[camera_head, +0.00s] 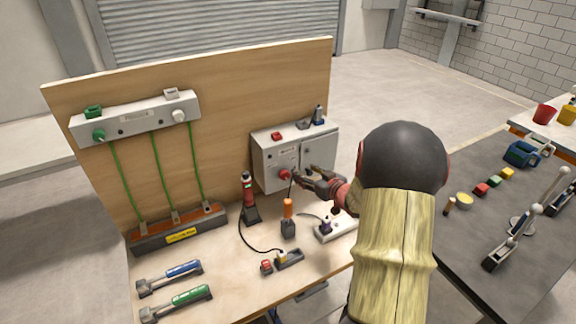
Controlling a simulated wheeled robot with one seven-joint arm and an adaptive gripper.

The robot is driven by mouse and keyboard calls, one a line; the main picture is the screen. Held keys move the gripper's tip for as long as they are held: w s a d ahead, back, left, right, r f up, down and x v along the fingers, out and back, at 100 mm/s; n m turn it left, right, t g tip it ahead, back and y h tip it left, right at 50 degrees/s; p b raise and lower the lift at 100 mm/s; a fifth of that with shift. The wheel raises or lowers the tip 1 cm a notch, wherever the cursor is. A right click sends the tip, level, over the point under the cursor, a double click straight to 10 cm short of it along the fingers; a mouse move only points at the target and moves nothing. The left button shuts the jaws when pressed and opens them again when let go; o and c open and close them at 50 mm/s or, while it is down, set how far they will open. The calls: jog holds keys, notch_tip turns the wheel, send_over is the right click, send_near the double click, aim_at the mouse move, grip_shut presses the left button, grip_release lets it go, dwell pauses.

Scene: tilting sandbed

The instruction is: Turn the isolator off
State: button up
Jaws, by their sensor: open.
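A grey box (268,158) is mounted on the wooden back panel, with a red knob (285,175) low on its front face. This knob looks like the isolator's handle; its exact setting is too small to read. My gripper (303,174) is open just right of the knob, its fingers pointing left toward it. Whether the fingertips touch the knob cannot be told. My arm hides the lower right of the box and part of the bench behind it.
The wooden bench (225,270) holds a black-and-red upright tool (248,195), an orange-handled tool (287,215), a small white block (335,232) and blue and green tools at front left. A grey unit (135,118) with green lines hangs left. A dark table (470,235) stands right.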

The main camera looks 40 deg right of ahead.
aim_at(286, 176)
jog(key=s+a+f+m+y, duration=0.2)
jog(key=a+m, duration=0.2)
jog(key=m, duration=0.4)
jog(key=shift+t, duration=0.3)
jog(key=shift+b+x, duration=0.5)
jog(key=shift+x, duration=3.65)
jog(key=shift+c, duration=1.4)
